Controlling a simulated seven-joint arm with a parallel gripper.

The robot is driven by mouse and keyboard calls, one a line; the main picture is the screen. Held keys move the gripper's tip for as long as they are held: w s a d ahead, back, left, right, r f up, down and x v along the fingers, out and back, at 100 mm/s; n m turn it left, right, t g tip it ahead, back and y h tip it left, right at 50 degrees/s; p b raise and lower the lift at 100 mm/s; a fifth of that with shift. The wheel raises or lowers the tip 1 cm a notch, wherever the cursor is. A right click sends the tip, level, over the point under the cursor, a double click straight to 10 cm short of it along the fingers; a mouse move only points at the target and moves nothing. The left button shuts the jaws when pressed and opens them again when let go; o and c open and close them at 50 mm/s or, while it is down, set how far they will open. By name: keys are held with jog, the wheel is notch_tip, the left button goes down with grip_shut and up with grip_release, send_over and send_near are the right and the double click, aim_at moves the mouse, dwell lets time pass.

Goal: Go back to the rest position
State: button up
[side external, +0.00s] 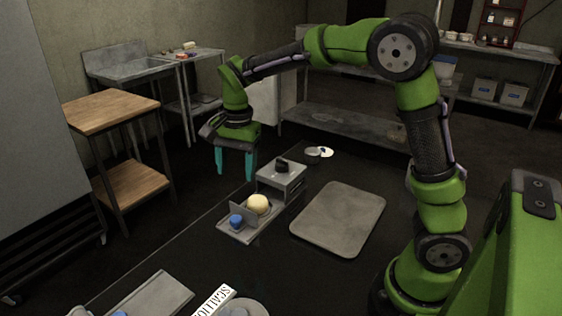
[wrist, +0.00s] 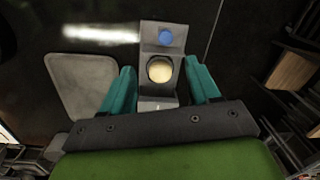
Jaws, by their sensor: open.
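My gripper (side external: 235,163) is open and empty, its two teal fingers pointing down above the dark work surface. It hangs in the air above and behind a small grey device with a tray. In the wrist view the gripper (wrist: 160,88) has its fingers spread to either side of that device, which lies below. The grey device (side external: 286,180) has a dark knob on its top. A pale yellow round thing (side external: 258,204) and a blue round thing (side external: 236,221) are on its tray (side external: 252,238); both also show in the wrist view.
A flat grey board (side external: 338,222) lies right of the device. A small pot (side external: 313,155) and a white round item stand behind it. A wooden-topped table (side external: 112,110) stands at left. A grey tray (side external: 150,298) and a labelled block (side external: 213,302) are at the front edge.

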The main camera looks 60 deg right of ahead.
jog(key=s+r+n+t, duration=0.2)
jog(key=s+n, duration=0.1)
jog(key=s, duration=0.3)
jog(key=s+r+n+t+y, duration=0.1)
jog(key=s+r+n+t, duration=0.1)
jog(key=s+n, duration=0.2)
jog(key=s+a+r+n+t, duration=0.1)
jog(key=s+r+n+t, duration=0.1)
jog(key=s, duration=0.6)
jog(key=shift+s+n+t+y, duration=0.3)
jog(key=shift+s+n, duration=0.05)
jog(key=shift+n, duration=0.45)
